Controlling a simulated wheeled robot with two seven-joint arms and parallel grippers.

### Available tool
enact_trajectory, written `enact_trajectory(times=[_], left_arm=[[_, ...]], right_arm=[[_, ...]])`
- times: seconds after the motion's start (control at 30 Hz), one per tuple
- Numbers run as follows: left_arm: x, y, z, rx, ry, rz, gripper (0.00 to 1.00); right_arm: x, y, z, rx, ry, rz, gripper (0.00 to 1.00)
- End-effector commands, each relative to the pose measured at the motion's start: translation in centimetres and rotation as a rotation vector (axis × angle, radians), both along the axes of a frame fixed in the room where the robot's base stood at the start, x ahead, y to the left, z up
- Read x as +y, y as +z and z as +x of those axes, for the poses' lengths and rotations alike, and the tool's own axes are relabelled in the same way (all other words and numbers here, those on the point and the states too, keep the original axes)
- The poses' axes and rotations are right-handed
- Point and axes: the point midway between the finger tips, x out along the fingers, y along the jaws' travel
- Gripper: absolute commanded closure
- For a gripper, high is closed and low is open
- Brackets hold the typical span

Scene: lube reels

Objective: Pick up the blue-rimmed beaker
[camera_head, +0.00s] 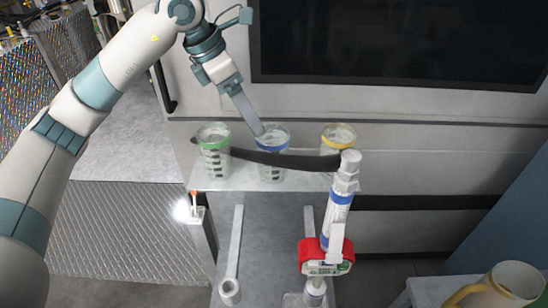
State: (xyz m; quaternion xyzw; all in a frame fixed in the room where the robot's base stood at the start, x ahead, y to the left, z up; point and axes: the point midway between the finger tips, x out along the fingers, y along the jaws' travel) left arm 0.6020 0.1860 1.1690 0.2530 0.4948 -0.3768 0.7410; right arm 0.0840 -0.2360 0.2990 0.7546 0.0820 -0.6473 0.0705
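The blue-rimmed beaker (272,170) stands upright on a pale shelf (232,182), between two other beakers. It is clear with dark marks, and a dark curved hose crosses in front of it. My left gripper (259,132) reaches down from the upper left. Its tips are at the left part of the blue rim, and I cannot tell whether they touch it. The fingers overlap in this view, so their opening is hidden. My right gripper is not in view.
A green-rimmed beaker (213,163) stands left and a yellow-rimmed beaker (337,136) right. The black hose (285,160) runs to a white and blue dispensing handle (339,212) above a red fitting (318,249). A dark panel (400,40) is behind.

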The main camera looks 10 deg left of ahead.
Motion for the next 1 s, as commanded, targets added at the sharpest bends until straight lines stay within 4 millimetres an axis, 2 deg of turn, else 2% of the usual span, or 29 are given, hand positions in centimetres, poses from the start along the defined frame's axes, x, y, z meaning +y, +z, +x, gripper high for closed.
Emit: enact_trajectory(times=[0.17,0.27,0.37,0.5,0.6,0.8,1.0], left_arm=[[-0.2,-0.4,0.1,0.003,-0.001,-0.001,0.19],[-0.5,-1.1,0.2,0.003,-0.002,-0.002,0.19],[-0.8,-2.1,0.4,0.004,-0.004,-0.001,0.19],[-1.6,-4.3,1.0,0.006,-0.001,-0.002,0.19],[-2.1,-6.0,1.4,0.007,-0.003,-0.001,0.19],[-3.2,-9.2,2.1,0.005,-0.003,-0.001,0.19],[-3.8,-11.0,2.6,0.003,-0.002,-0.002,0.19]], right_arm=[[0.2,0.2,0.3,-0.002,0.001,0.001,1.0],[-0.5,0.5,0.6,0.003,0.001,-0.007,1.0],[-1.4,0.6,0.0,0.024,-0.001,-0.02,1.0],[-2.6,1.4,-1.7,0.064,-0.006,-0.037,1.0],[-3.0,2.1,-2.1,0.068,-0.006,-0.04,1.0],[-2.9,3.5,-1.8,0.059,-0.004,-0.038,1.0],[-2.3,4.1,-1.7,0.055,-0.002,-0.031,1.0]])
